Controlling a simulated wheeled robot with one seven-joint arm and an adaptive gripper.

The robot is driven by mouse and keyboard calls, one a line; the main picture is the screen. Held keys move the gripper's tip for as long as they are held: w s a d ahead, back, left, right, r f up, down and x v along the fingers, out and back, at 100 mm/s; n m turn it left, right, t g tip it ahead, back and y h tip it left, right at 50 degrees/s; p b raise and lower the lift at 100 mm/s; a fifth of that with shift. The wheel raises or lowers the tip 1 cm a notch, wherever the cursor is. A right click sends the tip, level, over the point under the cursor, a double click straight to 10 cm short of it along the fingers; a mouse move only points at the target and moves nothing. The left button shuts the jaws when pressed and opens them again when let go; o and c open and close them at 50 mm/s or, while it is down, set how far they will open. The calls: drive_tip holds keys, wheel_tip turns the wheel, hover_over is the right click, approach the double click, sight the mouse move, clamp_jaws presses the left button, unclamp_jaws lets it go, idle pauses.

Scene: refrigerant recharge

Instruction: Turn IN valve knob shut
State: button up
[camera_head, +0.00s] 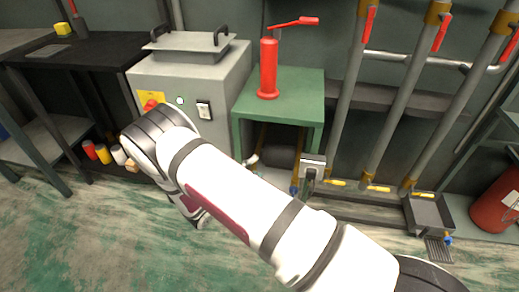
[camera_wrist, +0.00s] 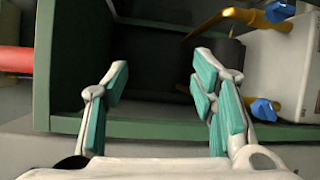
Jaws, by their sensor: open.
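In the wrist view, my gripper (camera_wrist: 162,75) is open, its teal-padded fingers spread wide with nothing between them. An upper blue valve knob (camera_wrist: 278,11) sits on a yellow pipe at the top right. A lower blue valve knob (camera_wrist: 264,109) sits to the right of my right finger, apart from it. I cannot read which one is labelled IN. In the head view, a small blue knob (camera_head: 294,190) shows low beside the grey unit under the green table. My arm crosses the middle of that view and hides most of the gripper.
The green table (camera_head: 305,92) carries a red jack-like device (camera_head: 268,68). Its green frame (camera_wrist: 165,130) spans the wrist view. A grey control box (camera_head: 195,75) stands to the left. Vertical pipes with red-handled levers rise to the right. The front floor is open.

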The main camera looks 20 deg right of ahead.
wheel_tip(320, 180, up, 8)
drive_tip(key=d+m+g+p, duration=0.1)
drive_tip(key=d+m+g, duration=0.1)
drive_tip(key=shift+s+d+f+m+h+p, duration=0.2)
drive_tip(key=shift+m+h+p, duration=0.1)
drive_tip(key=shift+m+p, duration=0.1)
drive_tip(key=shift+c, duration=0.2)
